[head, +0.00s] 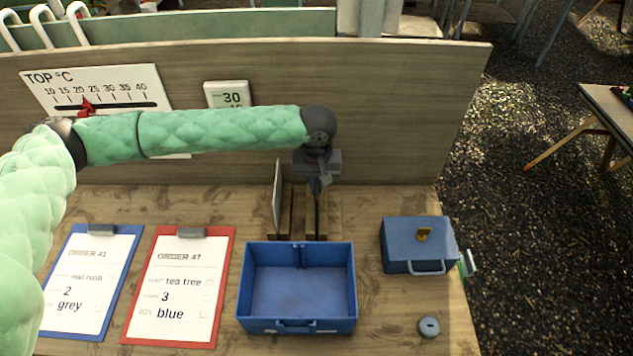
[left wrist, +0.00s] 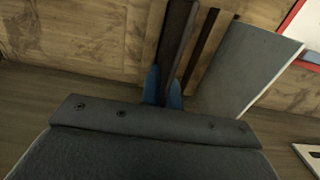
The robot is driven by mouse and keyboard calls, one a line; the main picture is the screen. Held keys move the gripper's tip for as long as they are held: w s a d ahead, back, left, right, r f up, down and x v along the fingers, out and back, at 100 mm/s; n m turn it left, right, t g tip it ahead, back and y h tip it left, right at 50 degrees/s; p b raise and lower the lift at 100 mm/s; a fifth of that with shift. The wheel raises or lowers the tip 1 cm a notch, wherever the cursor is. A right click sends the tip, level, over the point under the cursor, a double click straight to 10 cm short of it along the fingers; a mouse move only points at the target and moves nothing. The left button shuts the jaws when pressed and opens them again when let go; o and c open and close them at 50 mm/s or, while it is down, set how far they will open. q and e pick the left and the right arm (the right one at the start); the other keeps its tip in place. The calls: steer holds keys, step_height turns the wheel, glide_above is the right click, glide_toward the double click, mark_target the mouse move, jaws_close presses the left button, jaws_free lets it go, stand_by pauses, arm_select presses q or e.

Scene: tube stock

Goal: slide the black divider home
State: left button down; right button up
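The black divider (head: 318,213) stands on edge, nearly edge-on, in a wooden rack (head: 298,222) behind the blue tray. My left gripper (head: 317,186) is at its top edge. In the left wrist view the blue fingertips (left wrist: 164,88) lie on either side of the dark divider (left wrist: 177,40) and look closed on it. A grey divider (head: 278,195) stands in the rack to the left, apart from the gripper. The open blue tray (head: 297,326) is empty, with a vertical groove at the middle of its back wall. My right gripper is not in view.
A closed blue box (head: 416,242) and a small grey disc (head: 429,326) are right of the tray. Two clipboards, blue (head: 88,285) and red (head: 178,290), lie to the left. A wooden panel (head: 390,110) rises behind the rack.

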arm_select(q)
steer(key=shift+f, duration=0.9)
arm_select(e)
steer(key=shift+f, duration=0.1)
arm_select(q)
steer(key=c, duration=1.6)
jaws_free()
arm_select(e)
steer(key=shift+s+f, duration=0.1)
